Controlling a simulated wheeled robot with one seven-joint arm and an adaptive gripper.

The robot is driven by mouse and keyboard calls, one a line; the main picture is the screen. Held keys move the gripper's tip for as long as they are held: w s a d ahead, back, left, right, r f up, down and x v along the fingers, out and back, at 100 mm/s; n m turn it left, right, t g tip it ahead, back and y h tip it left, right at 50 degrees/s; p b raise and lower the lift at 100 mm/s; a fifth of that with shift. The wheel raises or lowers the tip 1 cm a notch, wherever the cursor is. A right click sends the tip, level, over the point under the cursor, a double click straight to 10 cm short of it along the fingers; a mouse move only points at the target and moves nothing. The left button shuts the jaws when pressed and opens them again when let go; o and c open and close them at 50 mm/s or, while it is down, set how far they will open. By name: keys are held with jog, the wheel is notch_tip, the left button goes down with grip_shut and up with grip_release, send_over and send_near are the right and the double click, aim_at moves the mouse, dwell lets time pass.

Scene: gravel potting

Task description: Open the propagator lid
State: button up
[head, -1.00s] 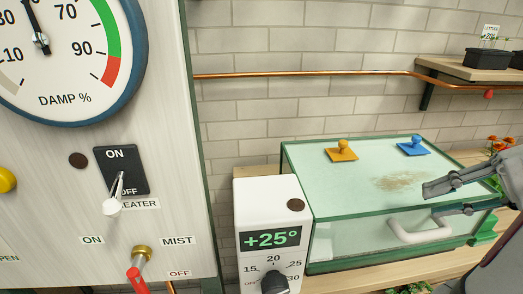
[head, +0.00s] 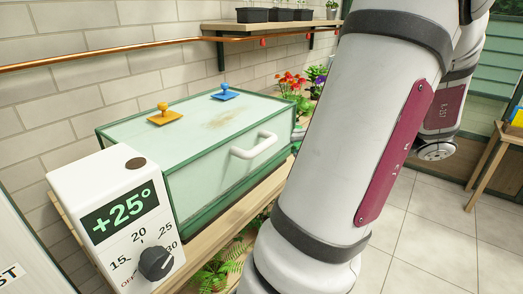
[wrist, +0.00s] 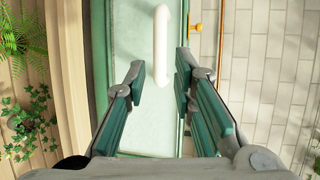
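The propagator (head: 185,190) is a pale green box with dark green edges. Its lid (head: 195,115) is down, with an orange knob (head: 164,115) and a blue knob (head: 224,92) on top. A white bar handle (head: 254,146) is on the front; in the wrist view the handle (wrist: 160,42) lies ahead, in line with the gap between my fingers. My gripper (wrist: 160,78) is open and empty, its fingertips short of most of the handle. In the head view my arm hides nearly all of the gripper.
A white heater control box (head: 115,215) reading +25° stands at the propagator's near left end. Red flowers (head: 290,82) stand beyond it. A copper pipe (head: 120,50) runs along the brick wall below a shelf (head: 265,27). Ferns (head: 212,274) grow below the bench. Tiled floor is free at right.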

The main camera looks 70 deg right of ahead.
aim_at(267, 146)
jog(key=b+x, duration=0.1)
jog(key=x, duration=0.8)
jog(key=shift+w+a+b, duration=0.1)
jog(key=shift+w+b, duration=0.05)
jog(key=shift+b, duration=0.2)
grip_shut()
